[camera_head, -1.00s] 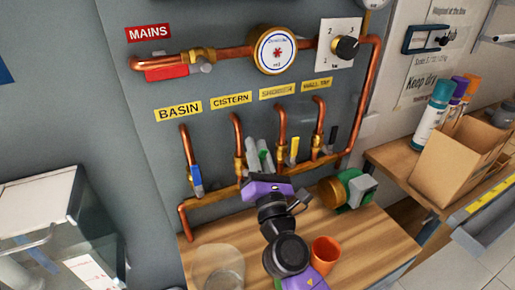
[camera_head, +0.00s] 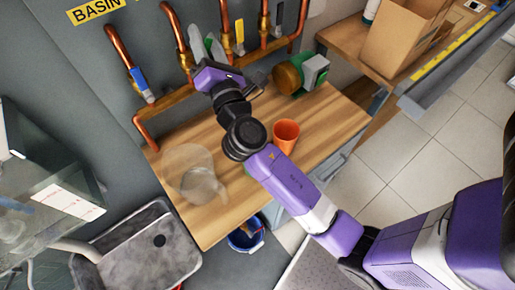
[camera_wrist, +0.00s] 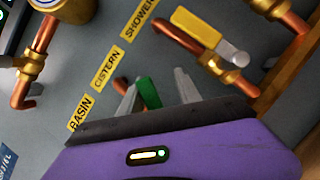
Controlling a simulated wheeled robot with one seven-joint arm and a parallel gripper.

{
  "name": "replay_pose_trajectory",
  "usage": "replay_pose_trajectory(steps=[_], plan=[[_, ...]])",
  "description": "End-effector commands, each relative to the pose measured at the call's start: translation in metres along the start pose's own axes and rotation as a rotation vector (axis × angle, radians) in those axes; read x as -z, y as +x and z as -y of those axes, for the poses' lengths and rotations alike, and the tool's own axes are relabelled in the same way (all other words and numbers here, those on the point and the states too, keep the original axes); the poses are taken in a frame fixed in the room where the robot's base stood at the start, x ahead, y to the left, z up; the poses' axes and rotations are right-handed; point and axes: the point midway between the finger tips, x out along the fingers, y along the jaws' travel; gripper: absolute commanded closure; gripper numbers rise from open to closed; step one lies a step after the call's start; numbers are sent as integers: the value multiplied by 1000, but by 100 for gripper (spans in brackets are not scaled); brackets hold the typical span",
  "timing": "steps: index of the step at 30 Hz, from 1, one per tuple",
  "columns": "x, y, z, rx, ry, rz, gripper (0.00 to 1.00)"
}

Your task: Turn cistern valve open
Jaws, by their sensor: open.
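The cistern valve is on the second copper pipe from the left, under the CISTERN label (camera_wrist: 106,68). Its green lever (camera_wrist: 149,94) shows in the wrist view between my two grey fingers, nearer the left one. I cannot tell whether a finger touches it. My gripper (camera_wrist: 157,84) is open around the lever. In the head view my gripper (camera_head: 208,47) is at the same pipe, and its purple body and fingers hide most of the valve. Part of the green lever (camera_head: 218,53) shows beside the fingers.
A blue lever (camera_head: 142,83) is on the left and a yellow lever (camera_head: 239,31) close on the right, with a dark lever (camera_head: 278,17) beyond. A clear jug (camera_head: 190,172), an orange cup (camera_head: 286,135) and a green-and-brass fitting (camera_head: 302,73) stand on the wooden bench (camera_head: 225,225).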

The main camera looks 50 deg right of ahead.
Motion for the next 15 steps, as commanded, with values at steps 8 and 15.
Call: replay_pose_trajectory(steps=[8,15], plan=[[10,-4,38,215,513,2,61],[22,-27,51,326,775,-1,61]])
